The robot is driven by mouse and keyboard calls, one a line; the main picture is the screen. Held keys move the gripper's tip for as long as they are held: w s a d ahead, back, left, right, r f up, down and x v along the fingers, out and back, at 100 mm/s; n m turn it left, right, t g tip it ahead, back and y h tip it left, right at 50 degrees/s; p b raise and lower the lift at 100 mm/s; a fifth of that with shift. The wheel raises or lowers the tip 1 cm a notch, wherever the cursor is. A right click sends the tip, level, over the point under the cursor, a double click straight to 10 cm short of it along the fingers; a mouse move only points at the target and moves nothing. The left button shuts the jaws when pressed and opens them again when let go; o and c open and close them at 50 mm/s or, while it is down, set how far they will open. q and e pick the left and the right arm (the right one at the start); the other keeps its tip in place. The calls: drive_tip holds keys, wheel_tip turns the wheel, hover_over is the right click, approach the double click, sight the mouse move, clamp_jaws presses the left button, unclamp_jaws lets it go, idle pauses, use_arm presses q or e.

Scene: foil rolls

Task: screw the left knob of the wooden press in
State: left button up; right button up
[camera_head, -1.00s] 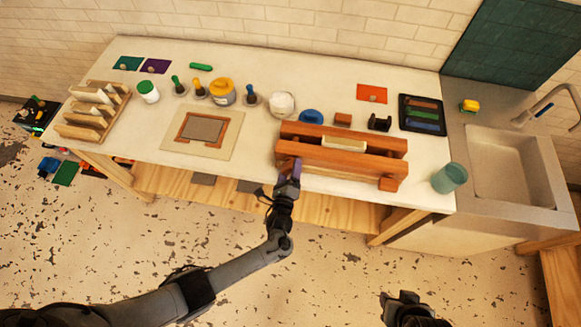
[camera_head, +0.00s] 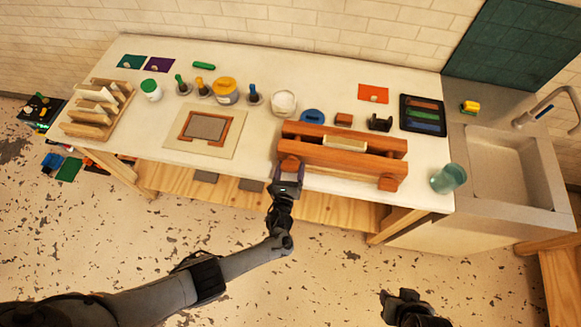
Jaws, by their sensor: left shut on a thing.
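The wooden press (camera_head: 342,157) lies on the white table, right of the middle, with two long reddish-brown bars and a pale block (camera_head: 344,142) between them. Its left knob (camera_head: 290,165) is on the front face at the left end. My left gripper (camera_head: 287,180) is shut on that knob from the front, and its fingers hide the knob's lower part. The right knob (camera_head: 388,183) shows free at the other end. My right gripper (camera_head: 402,296) is low at the bottom right, away from the table, and its fingers are too unclear to judge.
A blue round item (camera_head: 312,117) and a white tub (camera_head: 284,102) stand behind the press. A framed panel (camera_head: 205,128) lies to its left. A teal glass (camera_head: 448,179) stands near the right front table edge, beside the sink (camera_head: 497,165).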

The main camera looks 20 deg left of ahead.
use_arm(q)
drive_tip(key=shift+d+r, duration=0.1)
drive_tip(key=shift+d, duration=0.15)
drive_tip(key=o, duration=1)
drive_tip(key=shift+s+d, duration=0.1)
drive_tip(key=shift+s, duration=0.1)
drive_tip(key=shift+c, duration=0.2)
drive_tip(key=shift+w+a, duration=0.1)
drive_tip(key=shift+a, duration=0.1)
drive_tip(key=shift+s+d, duration=0.1)
drive_tip(key=shift+s, duration=0.5)
drive_tip(key=s+d+p, duration=0.1)
drive_tip(key=s+p, duration=0.1)
drive_tip(key=s, duration=0.7)
drive_tip(key=shift+s+d, duration=0.25)
drive_tip(key=shift+d, duration=0.15)
